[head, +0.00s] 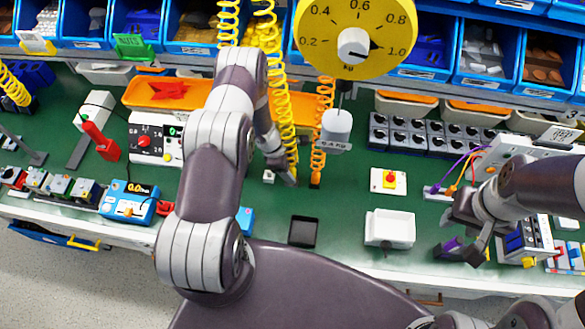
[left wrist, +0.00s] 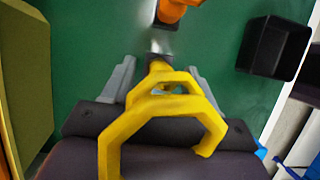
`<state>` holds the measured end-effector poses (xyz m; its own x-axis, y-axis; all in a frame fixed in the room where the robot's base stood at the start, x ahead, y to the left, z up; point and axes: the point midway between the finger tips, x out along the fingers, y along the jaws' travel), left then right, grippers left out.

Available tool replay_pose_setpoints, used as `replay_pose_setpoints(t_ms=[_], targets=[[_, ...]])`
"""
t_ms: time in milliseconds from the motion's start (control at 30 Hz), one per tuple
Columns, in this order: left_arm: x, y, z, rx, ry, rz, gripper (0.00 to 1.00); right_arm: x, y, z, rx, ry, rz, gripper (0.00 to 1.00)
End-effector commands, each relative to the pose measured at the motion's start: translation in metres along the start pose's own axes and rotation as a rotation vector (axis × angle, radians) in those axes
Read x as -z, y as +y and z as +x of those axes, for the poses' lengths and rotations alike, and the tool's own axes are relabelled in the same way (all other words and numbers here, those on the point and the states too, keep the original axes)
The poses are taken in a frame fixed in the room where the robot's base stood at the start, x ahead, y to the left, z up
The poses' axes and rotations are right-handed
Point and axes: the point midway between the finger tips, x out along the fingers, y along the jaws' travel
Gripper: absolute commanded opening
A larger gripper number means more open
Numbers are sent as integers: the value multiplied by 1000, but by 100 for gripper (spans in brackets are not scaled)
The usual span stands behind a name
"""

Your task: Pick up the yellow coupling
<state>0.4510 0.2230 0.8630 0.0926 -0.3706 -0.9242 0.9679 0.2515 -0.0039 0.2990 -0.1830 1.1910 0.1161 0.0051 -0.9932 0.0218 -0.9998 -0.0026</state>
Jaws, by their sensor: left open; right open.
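The yellow coupling (left wrist: 158,68) is at the lower end of a yellow coiled hose (left wrist: 165,108), which crosses the left wrist view in front of my gripper. My left gripper (left wrist: 160,72) is open, with one grey finger on each side of the coupling. A blurred pale tip shows just beyond it. Whether a finger touches the coupling I cannot tell. In the head view my left gripper (head: 281,178) is low beside the hanging yellow coil (head: 284,110), and the arm partly hides that spot. My right gripper (head: 468,232) is open and empty at the right of the table.
An orange coiled hose (head: 320,120) hangs close to the right of the yellow one.

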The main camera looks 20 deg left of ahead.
Motion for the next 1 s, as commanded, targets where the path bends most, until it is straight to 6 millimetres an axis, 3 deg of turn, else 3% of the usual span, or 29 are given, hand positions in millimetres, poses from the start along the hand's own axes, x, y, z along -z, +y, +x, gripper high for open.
replay_pose_setpoints(t_ms=[133,333,500,1000], targets=[[0,0,14,0,1,1,59,0,0,-6,0,-1,0,43],[0,0,16,-1,0,1,55,0,0,-4,0,-1,0,43],[0,0,16,-1,0,1,0,0,0,-4,0,-1,0,43],[-2,2,8,-4,1,1,0,0,0,1,0,-1,0,43]])
